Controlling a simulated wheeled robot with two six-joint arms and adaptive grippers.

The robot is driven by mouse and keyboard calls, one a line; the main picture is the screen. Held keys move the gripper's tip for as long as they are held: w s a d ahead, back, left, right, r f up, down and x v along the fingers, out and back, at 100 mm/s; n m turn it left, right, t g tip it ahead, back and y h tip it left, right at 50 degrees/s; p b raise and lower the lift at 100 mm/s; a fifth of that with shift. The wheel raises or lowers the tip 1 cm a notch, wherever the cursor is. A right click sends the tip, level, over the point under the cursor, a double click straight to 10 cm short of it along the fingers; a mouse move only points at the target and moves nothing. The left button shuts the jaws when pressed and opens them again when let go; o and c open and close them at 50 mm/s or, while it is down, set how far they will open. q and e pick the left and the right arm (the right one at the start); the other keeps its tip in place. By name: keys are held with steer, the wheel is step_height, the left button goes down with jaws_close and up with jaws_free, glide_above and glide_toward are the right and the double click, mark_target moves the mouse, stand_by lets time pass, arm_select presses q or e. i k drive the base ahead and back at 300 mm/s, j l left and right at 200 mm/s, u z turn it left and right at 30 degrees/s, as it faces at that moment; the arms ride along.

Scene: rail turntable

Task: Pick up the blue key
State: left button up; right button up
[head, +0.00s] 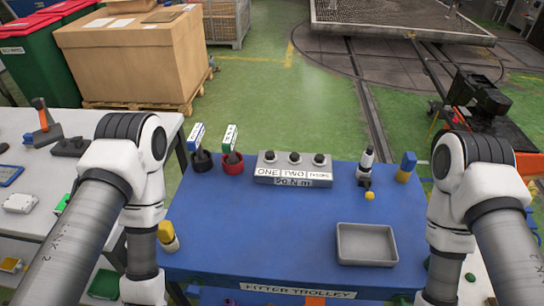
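A blue-and-white tagged piece (197,135) stands tilted in a dark round cup (202,160) at the back left of the blue trolley top (270,225). At the back right, a blue block-like piece with a yellow lower part (406,167) stands upright. Either could be the blue key; I cannot tell which from this view. Both of my arms come down at the sides of the trolley, and their grippers lie outside the picture.
A grey box with three knobs (294,168), a black-and-white upright device (366,165), a yellow ball (369,196) and an empty grey tray (366,244) share the trolley. Its middle is clear.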

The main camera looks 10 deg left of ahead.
mark_target(193, 143)
steer(key=k+j+z, duration=0.15)
steer(key=j, duration=0.3)
steer(key=k+j+z, duration=0.2)
steer(key=j, duration=0.2)
steer(key=j+z, duration=0.15)
steer(key=j, duration=0.3)
steer(key=k+j+z, duration=0.35)
steer(key=j, duration=0.35)
steer(key=k, duration=0.1)
